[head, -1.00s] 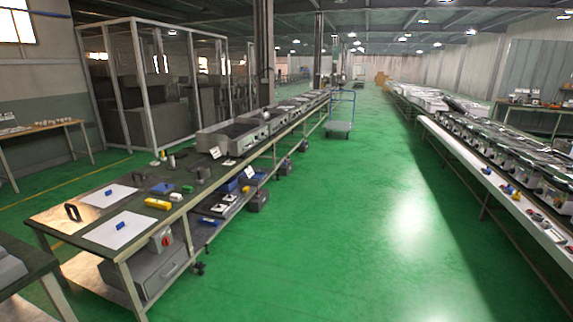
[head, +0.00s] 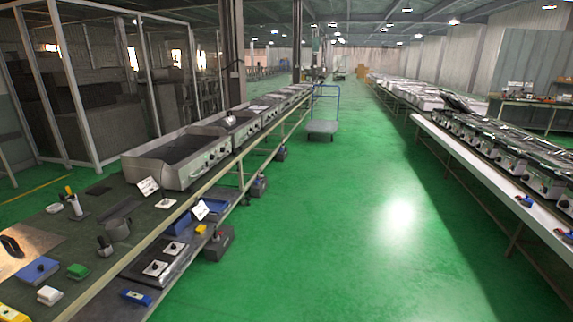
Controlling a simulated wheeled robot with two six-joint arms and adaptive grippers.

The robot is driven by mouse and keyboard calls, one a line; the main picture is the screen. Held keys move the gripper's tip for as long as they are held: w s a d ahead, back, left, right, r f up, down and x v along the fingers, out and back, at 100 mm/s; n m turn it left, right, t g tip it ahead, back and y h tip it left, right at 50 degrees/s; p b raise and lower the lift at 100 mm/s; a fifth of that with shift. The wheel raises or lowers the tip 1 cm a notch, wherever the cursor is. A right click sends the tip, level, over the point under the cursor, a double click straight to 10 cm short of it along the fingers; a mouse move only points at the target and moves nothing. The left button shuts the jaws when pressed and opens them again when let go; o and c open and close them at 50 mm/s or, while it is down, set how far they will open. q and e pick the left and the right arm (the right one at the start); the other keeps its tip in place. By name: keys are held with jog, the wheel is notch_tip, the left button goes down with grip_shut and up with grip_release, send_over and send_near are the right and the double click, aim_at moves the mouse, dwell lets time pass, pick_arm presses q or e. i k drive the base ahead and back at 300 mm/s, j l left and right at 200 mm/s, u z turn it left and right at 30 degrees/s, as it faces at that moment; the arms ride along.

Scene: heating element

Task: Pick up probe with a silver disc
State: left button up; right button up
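Neither of my grippers is in view. A workbench (head: 60,215) runs along the left side. On it, a small grey piece with a dark knob (head: 105,246) stands beside a dark cylindrical cup (head: 118,229). Further left is a light upright holder (head: 75,207) with thin items in it. No probe with a silver disc can be made out for certain at this size.
Blue (head: 37,271), green (head: 78,271) and white (head: 50,295) small blocks lie on the bench front. Steel grill units (head: 170,165) stand farther along it. A cart (head: 322,126) stands on the clear green floor (head: 340,220). Another long bench (head: 480,165) lines the right.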

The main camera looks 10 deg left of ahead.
aim_at(165, 202)
jog(key=i+u, duration=0.2)
jog(key=i, duration=0.3)
jog(key=i+u, duration=0.2)
jog(key=i, duration=0.35)
jog(key=i+l+u, duration=0.15)
jog(key=i, duration=0.35)
jog(key=i+l+u, duration=0.2)
jog(key=i, duration=0.3)
jog(key=i+l+u, duration=0.2)
jog(key=i+l, duration=0.2)
jog(key=i+u, duration=0.5)
jog(key=i+l+u, duration=0.1)
jog(key=i+u, duration=0.35)
jog(key=i+l+u, duration=0.25)
jog(key=u, duration=0.25)
jog(key=i+l+u, duration=0.65)
jog(key=l+u, duration=0.3)
